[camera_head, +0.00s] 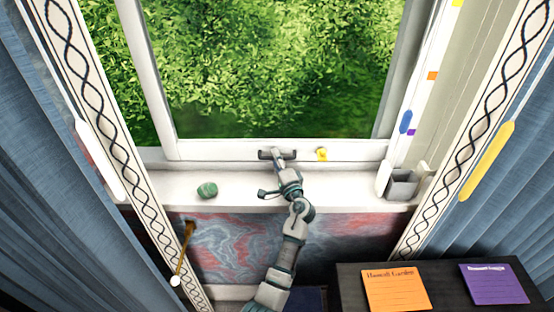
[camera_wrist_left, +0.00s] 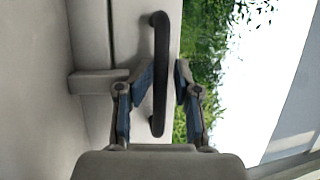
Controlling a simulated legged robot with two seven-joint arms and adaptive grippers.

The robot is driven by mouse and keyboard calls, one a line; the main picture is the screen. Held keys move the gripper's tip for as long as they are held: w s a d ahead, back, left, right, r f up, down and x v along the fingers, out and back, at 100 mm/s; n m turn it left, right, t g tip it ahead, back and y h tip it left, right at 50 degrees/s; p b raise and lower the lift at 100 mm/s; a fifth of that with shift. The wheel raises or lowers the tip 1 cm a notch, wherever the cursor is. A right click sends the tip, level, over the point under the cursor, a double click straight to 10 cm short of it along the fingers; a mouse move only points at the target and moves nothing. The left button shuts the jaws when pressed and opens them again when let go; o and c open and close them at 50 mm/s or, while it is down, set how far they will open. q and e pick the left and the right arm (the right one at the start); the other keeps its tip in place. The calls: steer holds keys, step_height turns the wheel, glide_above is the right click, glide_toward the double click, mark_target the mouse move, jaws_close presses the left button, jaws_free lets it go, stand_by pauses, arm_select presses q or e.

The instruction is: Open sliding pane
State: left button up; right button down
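The sliding pane is a large window in a white frame (camera_head: 220,150), with green foliage behind it. A dark bar handle (camera_head: 291,155) sits on its bottom rail; the handle also shows upright in the left wrist view (camera_wrist_left: 160,75). My left gripper (camera_head: 277,155) reaches up over the sill to the handle. In the left wrist view my left gripper (camera_wrist_left: 161,72) has its two fingers apart, one on each side of the handle. I cannot tell whether either finger touches it. My right gripper is out of view.
A small yellow object (camera_head: 322,154) is on the rail right of the handle. A green stone (camera_head: 207,190) and a grey open box (camera_head: 402,183) stand on the white sill (camera_head: 160,185). Blue curtains (camera_head: 50,170) flank the window. A dark desk (camera_head: 350,275) holds orange and purple cards.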

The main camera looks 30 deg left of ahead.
arm_select(q)
steer(key=shift+s+f, duration=0.1)
steer(key=shift+f, duration=0.15)
steer(key=shift+s+d+f, duration=0.1)
steer(key=shift+s+d, duration=0.05)
steer(key=shift+d, duration=0.05)
steer(key=v, duration=0.6)
steer(key=shift+d, duration=0.1)
steer(key=shift+s+d, duration=0.3)
steer(key=shift+d, duration=0.35)
steer(key=shift+a, duration=0.2)
